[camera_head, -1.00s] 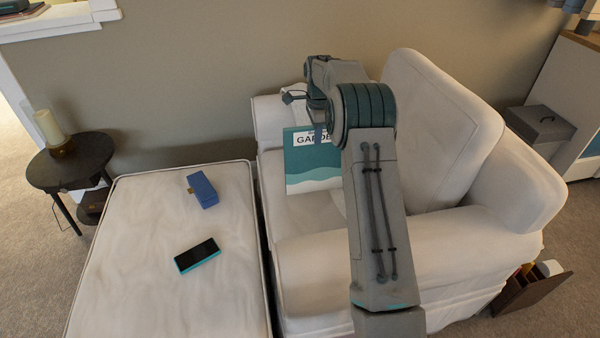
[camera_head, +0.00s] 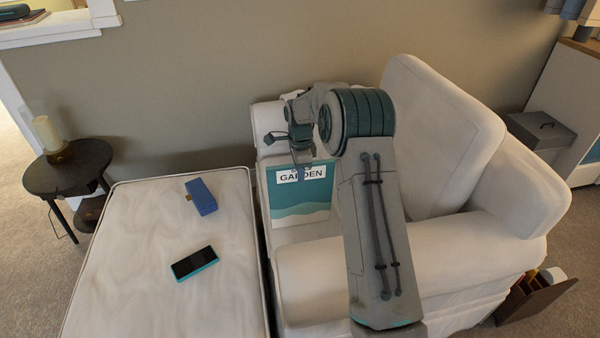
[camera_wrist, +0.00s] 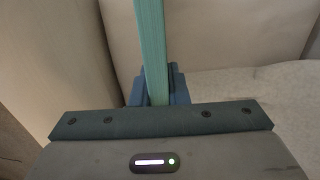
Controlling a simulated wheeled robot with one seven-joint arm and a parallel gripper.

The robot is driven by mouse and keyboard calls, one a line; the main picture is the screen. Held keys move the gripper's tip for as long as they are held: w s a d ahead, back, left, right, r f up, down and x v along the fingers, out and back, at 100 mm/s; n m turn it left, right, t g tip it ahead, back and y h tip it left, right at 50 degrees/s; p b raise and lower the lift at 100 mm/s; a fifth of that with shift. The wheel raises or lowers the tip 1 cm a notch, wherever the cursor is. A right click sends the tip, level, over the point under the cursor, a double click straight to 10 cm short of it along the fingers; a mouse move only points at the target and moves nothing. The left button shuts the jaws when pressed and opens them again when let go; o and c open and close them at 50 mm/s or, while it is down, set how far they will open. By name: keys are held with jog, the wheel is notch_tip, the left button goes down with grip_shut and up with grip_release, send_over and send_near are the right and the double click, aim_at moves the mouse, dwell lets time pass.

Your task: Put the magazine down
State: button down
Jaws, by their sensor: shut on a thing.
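The magazine (camera_head: 300,200) has a teal cover with a white title band. It hangs upright over the seat of the white armchair (camera_head: 400,240), near the chair's left side. My gripper (camera_head: 301,160) is shut on its top edge. In the wrist view the magazine (camera_wrist: 152,50) shows edge-on as a teal strip between the fingers of my gripper (camera_wrist: 158,92). I cannot tell whether its lower edge touches the seat.
A white ottoman (camera_head: 120,290) stands left of the armchair, with a blue box (camera_head: 201,196) and a dark phone-like device (camera_head: 194,262) on it. A round dark side table (camera_head: 70,172) holds a candle (camera_head: 47,135). Much of the ottoman top is bare.

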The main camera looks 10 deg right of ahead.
jog(key=shift+f, duration=0.1)
jog(key=c, duration=1.4)
grip_release()
